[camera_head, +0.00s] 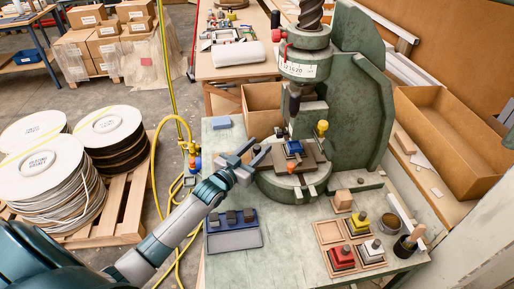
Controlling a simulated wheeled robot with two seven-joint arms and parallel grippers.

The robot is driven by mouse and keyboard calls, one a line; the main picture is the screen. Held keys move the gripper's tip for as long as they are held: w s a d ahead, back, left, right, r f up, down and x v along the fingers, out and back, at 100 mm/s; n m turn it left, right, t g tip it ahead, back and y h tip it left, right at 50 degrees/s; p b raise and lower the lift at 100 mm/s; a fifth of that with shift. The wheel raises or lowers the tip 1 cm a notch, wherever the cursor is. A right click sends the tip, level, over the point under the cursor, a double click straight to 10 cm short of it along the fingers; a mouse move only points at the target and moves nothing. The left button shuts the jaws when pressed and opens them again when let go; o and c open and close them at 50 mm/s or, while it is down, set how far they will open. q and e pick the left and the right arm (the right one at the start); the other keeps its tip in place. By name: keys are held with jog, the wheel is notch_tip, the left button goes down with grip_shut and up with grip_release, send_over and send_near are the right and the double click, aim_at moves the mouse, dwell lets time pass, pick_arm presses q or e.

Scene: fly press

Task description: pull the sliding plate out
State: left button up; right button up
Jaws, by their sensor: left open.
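The fly press (362,95) is green and stands on the workbench, its screw and ram above a round base. The sliding plate (311,157) is a flat grey-brown plate on that base under the ram. A small blue block (293,147) sits on the plate. My left gripper (259,150) comes in from the lower left. It is open, with its two fingers pointing at the left end of the plate. I cannot tell whether the fingers touch the plate. My right gripper is out of view.
A blue tray with dark blocks (234,241) lies on the bench below my left gripper. A wooden tray (326,232) with red, yellow and white pieces is at the front right. Cable reels (110,130) on a pallet stand left, beside a yellow hose (156,170).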

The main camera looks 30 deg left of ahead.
pick_arm(q)
grip_shut()
jog(key=s+a, duration=1)
jog(key=a, duration=0.3)
jog(key=shift+s+a+p, duration=0.2)
jog(key=shift+a+p, duration=0.15)
jog(key=shift+p, duration=0.1)
grip_release()
